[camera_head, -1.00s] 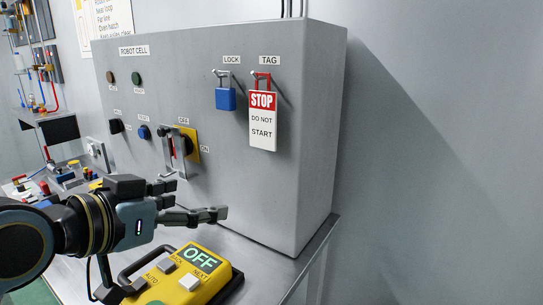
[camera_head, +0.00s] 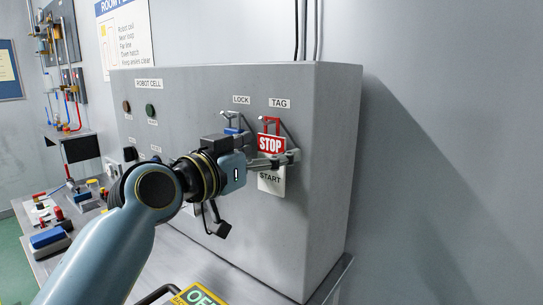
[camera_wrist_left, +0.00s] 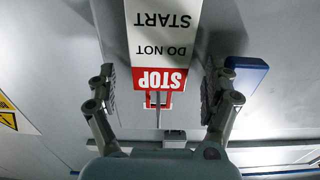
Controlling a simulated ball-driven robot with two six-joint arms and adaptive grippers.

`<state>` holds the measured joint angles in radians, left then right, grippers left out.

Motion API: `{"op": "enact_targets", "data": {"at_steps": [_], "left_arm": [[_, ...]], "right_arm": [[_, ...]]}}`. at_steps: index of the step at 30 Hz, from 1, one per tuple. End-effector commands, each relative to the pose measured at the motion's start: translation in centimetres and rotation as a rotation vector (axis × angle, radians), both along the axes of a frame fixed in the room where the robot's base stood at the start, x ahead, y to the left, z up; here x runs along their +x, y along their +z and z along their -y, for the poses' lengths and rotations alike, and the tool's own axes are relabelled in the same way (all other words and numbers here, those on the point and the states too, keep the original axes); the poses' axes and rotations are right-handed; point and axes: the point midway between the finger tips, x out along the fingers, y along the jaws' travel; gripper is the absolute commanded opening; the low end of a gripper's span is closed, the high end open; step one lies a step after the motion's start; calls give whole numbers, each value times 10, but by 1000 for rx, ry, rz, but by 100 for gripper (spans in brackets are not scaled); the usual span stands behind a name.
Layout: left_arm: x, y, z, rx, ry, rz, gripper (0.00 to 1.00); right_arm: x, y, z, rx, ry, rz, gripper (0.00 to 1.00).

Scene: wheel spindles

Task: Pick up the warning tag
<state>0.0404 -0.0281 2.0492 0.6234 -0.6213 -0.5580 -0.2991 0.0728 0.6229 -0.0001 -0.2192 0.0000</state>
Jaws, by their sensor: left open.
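The warning tag (camera_head: 271,144) hangs on the panel under the TAG label, with a red STOP band, a white lower part and a red hook at its top. My left gripper (camera_head: 276,160) is in front of it, and a finger covers the tag's middle in the head view. In the left wrist view the tag (camera_wrist_left: 161,40) appears upside down between the two spread fingers of the left gripper (camera_wrist_left: 159,88). There is a gap on each side, so the gripper is open and empty. My right gripper is not in view.
A blue padlock (camera_wrist_left: 246,72) hangs beside the tag, close to one finger; in the head view it is mostly hidden behind my gripper. The grey cabinet (camera_head: 315,200) stands on a bench. A yellow pendant showing OFF (camera_head: 200,295) lies in front. Free wall is at right.

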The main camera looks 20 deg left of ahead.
Motion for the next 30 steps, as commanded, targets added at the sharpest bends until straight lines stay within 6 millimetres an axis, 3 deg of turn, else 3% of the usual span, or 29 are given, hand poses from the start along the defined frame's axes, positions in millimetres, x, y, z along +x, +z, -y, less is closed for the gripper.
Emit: {"op": "enact_targets", "data": {"at_steps": [8, 20, 30], "left_arm": [[6, -1, 2, 1, 0, -1, 85], [6, -1, 2, 1, 0, -1, 35], [6, 3, 2, 0, -1, 1, 34]], "right_arm": [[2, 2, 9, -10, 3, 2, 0], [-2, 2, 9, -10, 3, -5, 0], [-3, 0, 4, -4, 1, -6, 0]]}}
